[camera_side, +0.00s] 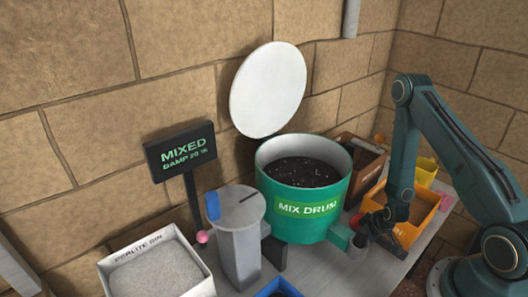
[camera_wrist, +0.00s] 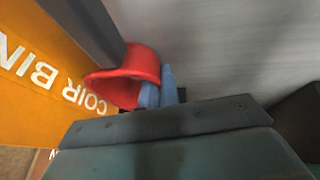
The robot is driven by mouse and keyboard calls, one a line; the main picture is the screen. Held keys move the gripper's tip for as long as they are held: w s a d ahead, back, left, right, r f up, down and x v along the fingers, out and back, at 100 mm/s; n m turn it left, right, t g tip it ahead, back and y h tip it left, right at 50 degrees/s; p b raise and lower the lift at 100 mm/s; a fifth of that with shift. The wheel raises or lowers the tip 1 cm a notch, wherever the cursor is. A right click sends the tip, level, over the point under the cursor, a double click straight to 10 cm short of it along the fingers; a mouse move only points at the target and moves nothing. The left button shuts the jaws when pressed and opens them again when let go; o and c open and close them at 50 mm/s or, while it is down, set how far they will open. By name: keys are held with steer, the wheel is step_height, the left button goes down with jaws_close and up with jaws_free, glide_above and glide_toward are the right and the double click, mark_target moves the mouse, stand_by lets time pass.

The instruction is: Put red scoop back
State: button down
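The red scoop (camera_wrist: 133,72) shows in the wrist view as a flared red cup with a dark grey bar running up-left from it. In the side view it is a small red patch (camera_side: 359,221) at the end of my arm, right of the mix drum. My gripper (camera_wrist: 160,86) has its blue fingertips close together against the right side of the red scoop, and looks shut on it. The contact itself is partly hidden. A small grey piece (camera_side: 358,246) shows just below the red patch.
The green mix drum (camera_side: 300,227) with dark mix stands close left of my gripper. The orange coir bin (camera_side: 407,232) is close behind it. A grey column (camera_side: 238,240), the perlite bin (camera_side: 115,270) and a blue container (camera_side: 276,287) are farther left.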

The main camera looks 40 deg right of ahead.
steer(key=shift+f, duration=0.2)
steer(key=c, duration=1.6)
jaws_free()
steer(key=shift+o, duration=0.2)
steer(key=shift+r, duration=0.2)
steer(key=v, duration=0.7)
steer(key=shift+r, duration=0.15)
